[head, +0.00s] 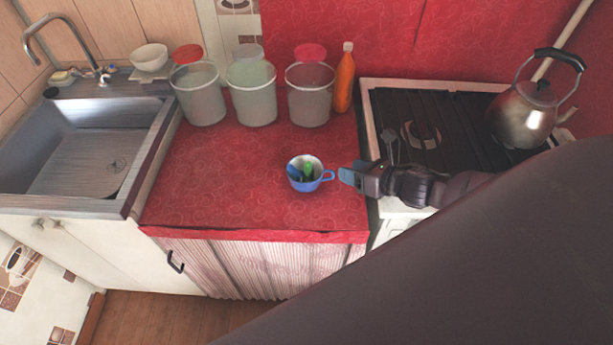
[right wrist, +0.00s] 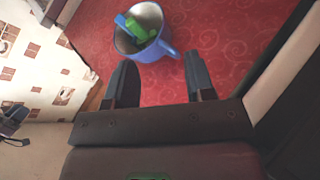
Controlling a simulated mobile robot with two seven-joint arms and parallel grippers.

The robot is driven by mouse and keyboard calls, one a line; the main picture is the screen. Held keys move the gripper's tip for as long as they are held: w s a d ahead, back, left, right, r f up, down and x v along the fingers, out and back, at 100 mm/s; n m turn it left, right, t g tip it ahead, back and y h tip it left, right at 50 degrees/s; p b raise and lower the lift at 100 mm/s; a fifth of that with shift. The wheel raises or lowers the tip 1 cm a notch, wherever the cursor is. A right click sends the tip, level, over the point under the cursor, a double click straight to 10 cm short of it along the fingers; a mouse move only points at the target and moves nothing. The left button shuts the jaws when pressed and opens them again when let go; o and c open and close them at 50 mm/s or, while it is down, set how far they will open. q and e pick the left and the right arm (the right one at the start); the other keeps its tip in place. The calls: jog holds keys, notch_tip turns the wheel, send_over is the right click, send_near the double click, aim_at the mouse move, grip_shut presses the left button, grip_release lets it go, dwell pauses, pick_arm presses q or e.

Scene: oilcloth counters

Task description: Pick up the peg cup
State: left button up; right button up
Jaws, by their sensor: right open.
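The peg cup (head: 305,184) is a blue cup, pale inside, with blue and green pegs in it. It stands upright on the red counter in the head view, its handle pointing right. It also shows at the top of the right wrist view (right wrist: 154,51). My right gripper (head: 345,177) is just right of the cup, near the handle. In the right wrist view its two fingers (right wrist: 162,82) are spread apart with nothing between them, and the cup lies beyond their tips. My left gripper is not in view.
The red oilcloth counter (head: 225,175) is clear around the cup. Several clear containers (head: 251,95) and an orange bottle (head: 344,82) stand at its back. A stove (head: 440,120) with a kettle (head: 522,112) is on the right, a sink (head: 85,150) on the left.

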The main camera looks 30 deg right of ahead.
aim_at(310, 159)
jog(key=shift+x, duration=5.4)
jog(key=shift+c, duration=0.3)
grip_shut()
